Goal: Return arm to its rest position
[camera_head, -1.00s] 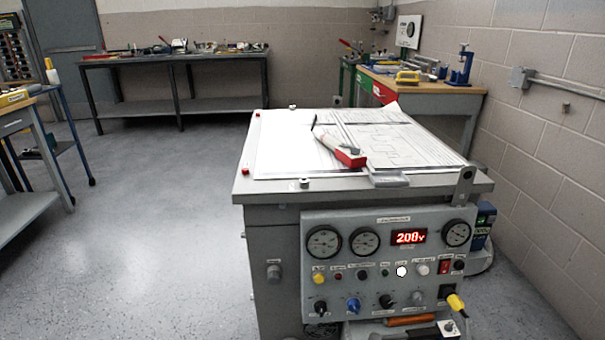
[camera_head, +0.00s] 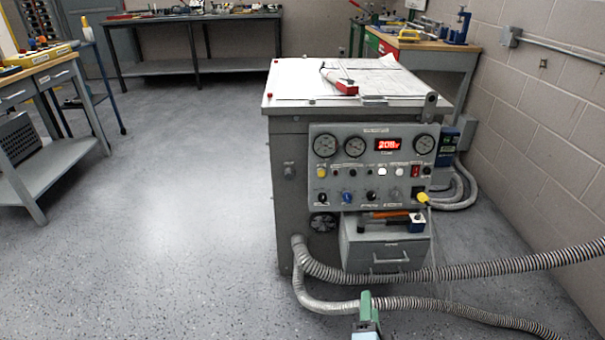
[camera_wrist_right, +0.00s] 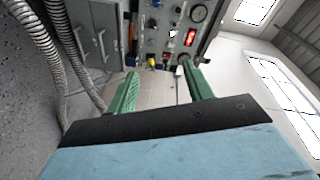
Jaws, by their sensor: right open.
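My right gripper (camera_head: 366,302) shows at the bottom of the head view, with green fingers and a pale blue body. In the right wrist view its two green fingers (camera_wrist_right: 160,90) stand wide apart with nothing between them. It is in front of the grey transformer cabinet (camera_head: 290,215), apart from it. The cabinet's control panel (camera_head: 372,165) has dials, knobs and a red lit display (camera_head: 388,144); the panel also shows in the wrist view (camera_wrist_right: 165,28). A yellow plug (camera_head: 422,197) sits at the panel's lower right. My left gripper is not in view.
Ribbed grey hoses (camera_head: 460,265) run across the floor in front of the cabinet to the right. A drawer unit (camera_head: 386,255) with tools on top is under the panel. A workbench (camera_head: 45,165) stands at left. The floor (camera_head: 180,200) at left is open. A block wall (camera_head: 560,110) is at right.

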